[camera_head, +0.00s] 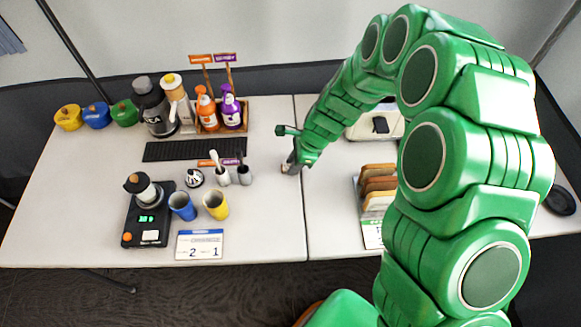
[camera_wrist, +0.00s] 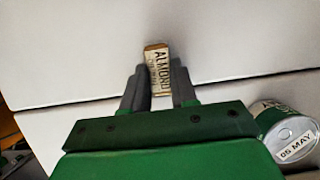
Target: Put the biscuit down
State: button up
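The biscuit (camera_wrist: 158,70) is a small light block with brown edges and a label reading "ALMOND" in the wrist view. It sits between the two grey fingertips of my gripper (camera_wrist: 157,85), which look closed on its sides. In the head view my gripper (camera_head: 290,167) is over the white table, near the seam between its two halves. The biscuit is too small there to make out clearly. I cannot tell whether the biscuit touches the tabletop.
A can (camera_wrist: 290,135) marked "05 MAY" is right of my gripper in the wrist view. Left are a black scale (camera_head: 148,238), blue cup (camera_head: 182,207), yellow cup (camera_head: 216,205) and black mat (camera_head: 193,149). A rack of brown boards (camera_head: 379,186) stands right. Bare table (camera_head: 275,225) lies in front.

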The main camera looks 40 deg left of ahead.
aim_at(287, 167)
grip_shut()
jog(key=shift+r, duration=0.6)
notch_tip(287, 167, up, 2)
jog(key=shift+d+r, duration=0.1)
jog(key=shift+r, duration=0.1)
jog(key=s+d+r, duration=0.8)
jog(key=d+r, duration=0.1)
jog(key=d, duration=0.2)
jog(key=shift+d+r, duration=0.15)
jog(key=shift+r, duration=0.05)
